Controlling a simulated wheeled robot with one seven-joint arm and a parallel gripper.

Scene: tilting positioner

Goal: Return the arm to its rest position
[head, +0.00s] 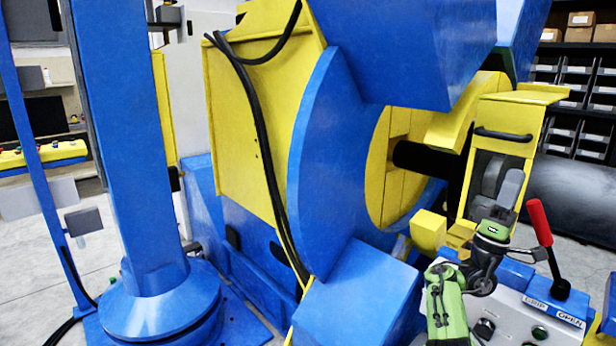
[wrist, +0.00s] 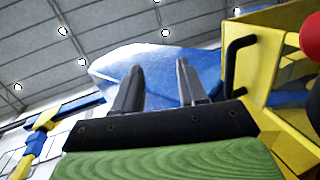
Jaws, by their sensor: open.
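My arm (head: 446,302) is green and black and stands at the lower right of the head view, bent upward. My gripper (head: 507,192) points up in front of the yellow box with the black handle. In the wrist view my gripper (wrist: 160,82) has its two dark fingers apart, with nothing between them. Behind the fingers are a blue curved surface and the ceiling. The lever's red handle (head: 539,222) stands just right of my gripper, apart from it in the head view. The red handle also shows at the right edge of the wrist view (wrist: 311,38).
The yellow box (head: 503,112) with a black handle is close behind my gripper. The control panel (head: 540,308), with labels and buttons, lies below it. The large blue and yellow positioner (head: 325,150) fills the middle. A blue column (head: 125,140) stands at left.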

